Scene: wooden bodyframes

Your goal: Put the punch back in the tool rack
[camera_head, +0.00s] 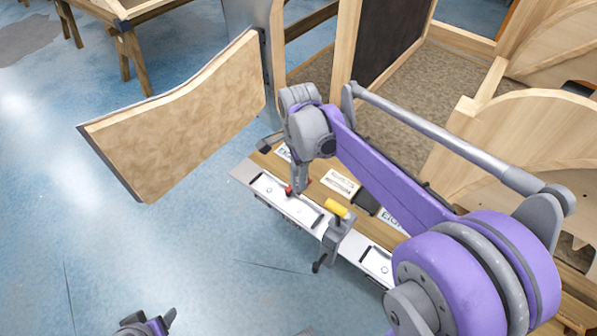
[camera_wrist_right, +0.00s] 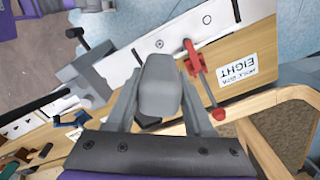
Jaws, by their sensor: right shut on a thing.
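My right gripper (camera_wrist_right: 158,112) is shut on a grey, blunt-ended object (camera_wrist_right: 160,78), which fills the space between its fingers and looks like the punch. In the head view, my right gripper (camera_head: 301,184) is low over a wooden ledge with a white metal strip (camera_head: 268,186); the punch is not clear there. A red clamp-like tool (camera_wrist_right: 195,58) is close beside the held object in the wrist view. I cannot make out which part is the tool rack. My left gripper (camera_head: 150,324) is only partly in view at the bottom edge, away from the ledge.
A grey vise-like fixture (camera_head: 338,238) and a yellow-handled piece (camera_head: 336,209) are on the ledge to the right. A printed label (camera_wrist_right: 238,73) is beside the red tool. A wooden panel (camera_head: 180,118) stands at the left. Blue floor (camera_head: 160,250) is clear in front.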

